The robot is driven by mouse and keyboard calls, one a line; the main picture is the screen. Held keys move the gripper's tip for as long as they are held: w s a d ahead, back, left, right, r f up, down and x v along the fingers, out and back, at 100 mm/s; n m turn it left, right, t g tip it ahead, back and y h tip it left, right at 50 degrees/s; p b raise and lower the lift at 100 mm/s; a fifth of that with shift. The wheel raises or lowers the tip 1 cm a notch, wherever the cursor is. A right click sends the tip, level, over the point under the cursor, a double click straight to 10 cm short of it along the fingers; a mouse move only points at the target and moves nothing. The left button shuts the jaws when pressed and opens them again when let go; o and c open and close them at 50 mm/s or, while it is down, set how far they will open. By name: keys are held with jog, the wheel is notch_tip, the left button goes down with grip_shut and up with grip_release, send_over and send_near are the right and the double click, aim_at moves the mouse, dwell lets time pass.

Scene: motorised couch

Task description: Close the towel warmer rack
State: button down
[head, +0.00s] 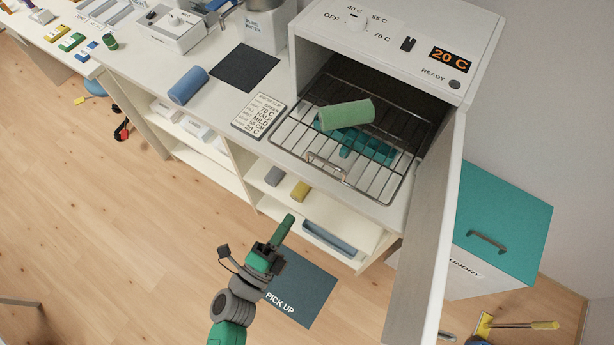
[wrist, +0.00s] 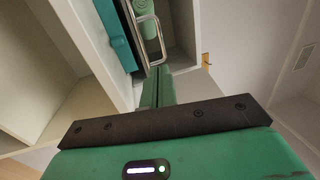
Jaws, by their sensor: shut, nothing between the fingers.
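The towel warmer (head: 400,40) is a white box at the back right with its door (head: 430,220) swung open. Its wire rack (head: 285,140) is slid partly out of the opening, with a looped handle (head: 325,166) on its front edge. A rolled green towel (head: 345,114) lies on the rack. My gripper (head: 289,220) is shut and empty, in front of and below the rack, apart from the handle. In the wrist view, the fingertips (wrist: 158,72) point toward the rack handle (wrist: 152,40), with the green towel (wrist: 145,8) beyond it.
A teal item (head: 365,150) shows beneath the rack wires. A label card (head: 258,115) lies left of the rack. A teal-lidded laundry bin (head: 505,215) stands right of the open door. Shelves with towels are below the counter. Floor is free at left.

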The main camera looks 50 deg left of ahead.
jog(key=x, duration=1.3)
jog(key=shift+w, duration=0.2)
jog(key=shift+r, duration=0.1)
